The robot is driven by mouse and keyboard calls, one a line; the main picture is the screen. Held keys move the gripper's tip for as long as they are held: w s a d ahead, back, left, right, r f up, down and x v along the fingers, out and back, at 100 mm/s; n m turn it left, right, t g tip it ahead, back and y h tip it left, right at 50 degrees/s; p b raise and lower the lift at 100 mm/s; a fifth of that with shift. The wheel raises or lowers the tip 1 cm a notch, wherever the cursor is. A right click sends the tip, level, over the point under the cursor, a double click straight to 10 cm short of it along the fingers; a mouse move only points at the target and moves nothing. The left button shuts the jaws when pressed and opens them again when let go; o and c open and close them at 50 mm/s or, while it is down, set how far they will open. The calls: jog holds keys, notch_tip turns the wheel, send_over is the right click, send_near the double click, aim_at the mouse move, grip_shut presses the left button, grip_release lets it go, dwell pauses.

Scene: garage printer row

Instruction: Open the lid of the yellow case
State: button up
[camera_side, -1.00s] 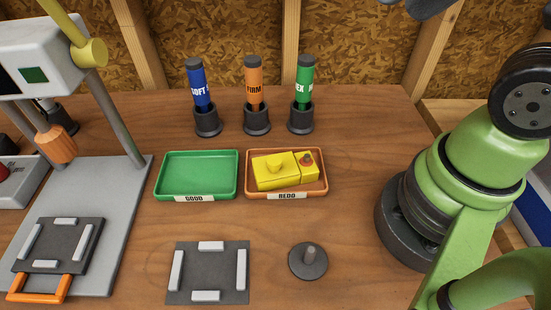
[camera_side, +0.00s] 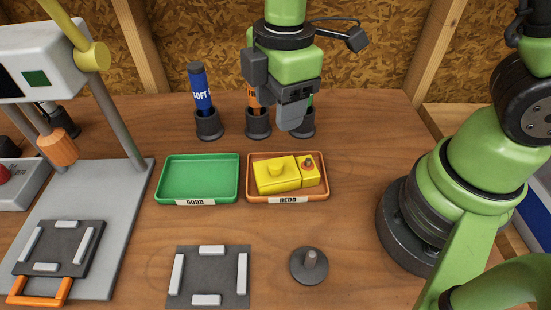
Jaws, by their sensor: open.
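The yellow case (camera_side: 277,176) lies in the orange tray marked REDO (camera_side: 257,197). It is a yellow block with a raised yellow knob on top, and a smaller yellow part with a reddish button (camera_side: 309,163) sits at its right end. I cannot tell where the lid's seam runs. My gripper (camera_side: 281,108) is above and behind the tray, in front of the orange and green tubes, apart from the case. Its jaws are open with nothing seen between them.
A green tray marked GOOD (camera_side: 197,178) is empty on the left. A blue tube (camera_side: 201,92) stands in a dark holder at the back. A dark plate with light bars (camera_side: 209,275) and a dark disc with a peg (camera_side: 309,266) lie in front. A press (camera_side: 40,60) stands at left.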

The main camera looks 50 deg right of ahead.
aim_at(276, 164)
jog(key=f, duration=0.1)
jog(key=f+n, duration=0.1)
jog(key=shift+a+f+g, duration=0.3)
jog(key=shift+a+f, duration=0.05)
jog(key=shift+f, duration=0.05)
notch_tip(276, 164, down, 9)
jog(key=c, duration=0.9)
